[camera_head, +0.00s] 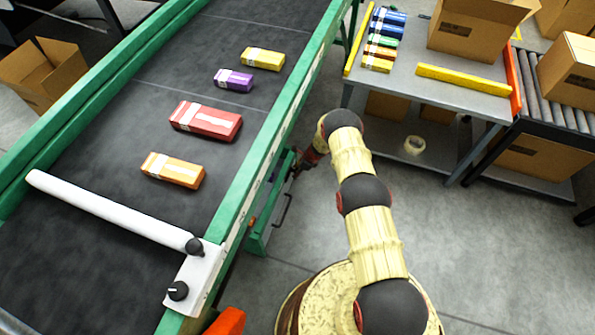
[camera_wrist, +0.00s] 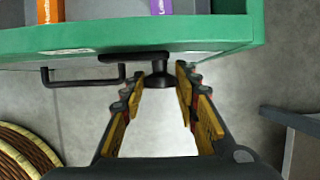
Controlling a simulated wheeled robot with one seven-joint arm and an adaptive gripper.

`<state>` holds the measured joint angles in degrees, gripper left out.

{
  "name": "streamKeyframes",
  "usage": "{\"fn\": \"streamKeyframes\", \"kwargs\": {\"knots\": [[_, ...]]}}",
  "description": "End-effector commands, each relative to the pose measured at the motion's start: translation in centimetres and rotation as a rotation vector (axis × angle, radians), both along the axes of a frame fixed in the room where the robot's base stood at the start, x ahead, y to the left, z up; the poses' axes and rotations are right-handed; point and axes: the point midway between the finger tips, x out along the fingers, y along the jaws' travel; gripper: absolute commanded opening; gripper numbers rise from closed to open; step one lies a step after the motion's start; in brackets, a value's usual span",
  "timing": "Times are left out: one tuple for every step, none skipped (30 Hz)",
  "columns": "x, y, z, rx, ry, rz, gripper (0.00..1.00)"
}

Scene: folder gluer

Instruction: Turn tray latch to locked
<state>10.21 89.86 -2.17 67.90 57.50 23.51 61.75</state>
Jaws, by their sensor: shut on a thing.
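The green tray (camera_wrist: 235,32) fills the top of the wrist view, with orange and purple cartons in it. The tray latch (camera_wrist: 147,57) is a dark lever lying crosswise, about parallel to the tray's front edge, with a round black knob (camera_wrist: 160,80) below it. My gripper (camera_wrist: 160,78) has its two yellow-padded fingers on either side of the knob and is shut on the latch. A black bar handle (camera_wrist: 82,82) sticks out of the tray front to the left. In the head view, my arm hides most of my gripper beside the green conveyor side; the latch cannot be made out there.
The conveyor belt (camera_head: 130,130) carries several cartons, with a white roller bar (camera_head: 110,210) across it. A grey table (camera_head: 455,95) with small cartons and a cardboard box (camera_head: 470,40) stands at right. Grey floor (camera_head: 500,240) is open at lower right.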

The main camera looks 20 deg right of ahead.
Motion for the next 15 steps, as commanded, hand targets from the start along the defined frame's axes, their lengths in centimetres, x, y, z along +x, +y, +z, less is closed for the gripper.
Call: {"fn": "streamKeyframes", "kwargs": {"knots": [[0.01, -0.01, 0.01, 0.000, 0.000, 0.000, 0.23], [0.01, -0.01, 0.01, 0.000, 0.000, 0.000, 0.21], [0.01, -0.01, 0.01, 0.000, 0.000, 0.000, 0.19], [0.01, -0.01, 0.01, 0.000, 0.000, 0.000, 0.17], [0.01, -0.01, 0.01, 0.000, 0.000, 0.000, 0.16], [0.01, -0.01, 0.01, 0.000, 0.000, 0.000, 0.14], [0.01, -0.01, 0.01, 0.000, 0.000, 0.000, 0.12], [0.01, -0.01, 0.01, 0.000, 0.000, 0.000, 0.10], [0.01, -0.01, 0.01, 0.000, 0.000, 0.000, 0.08], [0.02, -0.02, 0.01, 0.000, 0.000, 0.000, 0.06], [0.02, -0.02, 0.01, 0.000, 0.000, 0.000, 0.04], [0.02, -0.02, 0.01, 0.000, 0.000, 0.000, 0.02], [0.02, -0.02, 0.01, -0.001, -0.001, 0.000, 0.00], [0.02, -0.02, 0.01, -0.001, -0.001, 0.000, 0.00], [0.02, -0.02, 0.01, -0.001, -0.001, 0.000, 0.00]]}}
